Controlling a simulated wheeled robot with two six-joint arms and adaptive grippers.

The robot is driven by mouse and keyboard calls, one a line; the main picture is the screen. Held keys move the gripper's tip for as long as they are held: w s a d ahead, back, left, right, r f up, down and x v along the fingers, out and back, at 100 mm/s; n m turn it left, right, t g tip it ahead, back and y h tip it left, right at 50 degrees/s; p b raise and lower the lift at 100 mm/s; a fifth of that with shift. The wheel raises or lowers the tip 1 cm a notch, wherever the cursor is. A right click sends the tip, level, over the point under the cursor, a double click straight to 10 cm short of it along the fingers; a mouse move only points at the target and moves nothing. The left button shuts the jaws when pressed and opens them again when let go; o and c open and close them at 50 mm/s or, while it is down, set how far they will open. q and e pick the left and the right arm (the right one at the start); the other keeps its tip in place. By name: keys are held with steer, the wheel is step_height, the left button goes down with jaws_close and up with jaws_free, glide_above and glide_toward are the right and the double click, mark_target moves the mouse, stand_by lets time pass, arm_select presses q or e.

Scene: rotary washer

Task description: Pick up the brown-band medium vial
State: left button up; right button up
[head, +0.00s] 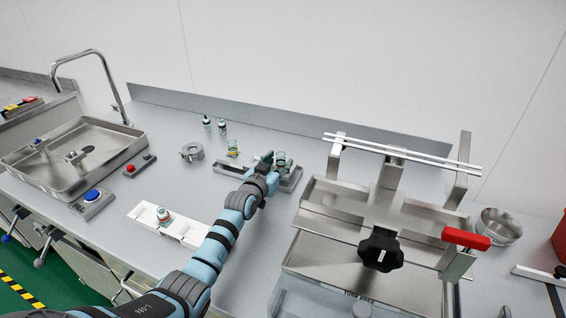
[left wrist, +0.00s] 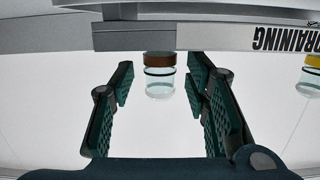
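The brown-band medium vial (left wrist: 160,60) shows in the left wrist view as a clear glass body with a brown band, against a grey rack labelled DRAINING. My left gripper (left wrist: 159,92) is open, with one teal finger on each side of the vial and visible gaps to both. In the head view my left gripper (head: 268,164) is at the rack (head: 292,183) at the back of the bench and hides part of it. I cannot tell the brown band in that view. My right gripper is not in view.
A yellow-band vial (left wrist: 311,77) stands to one side; it also shows in the head view (head: 232,148). A white tray (head: 186,229) holds another vial (head: 163,215). A large steel washer (head: 345,255) stands at right, a sink (head: 65,160) at left. Two small bottles (head: 222,127) stand behind.

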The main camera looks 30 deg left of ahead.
arm_select(q)
steer(key=c, duration=0.6)
steer(key=shift+r, duration=0.1)
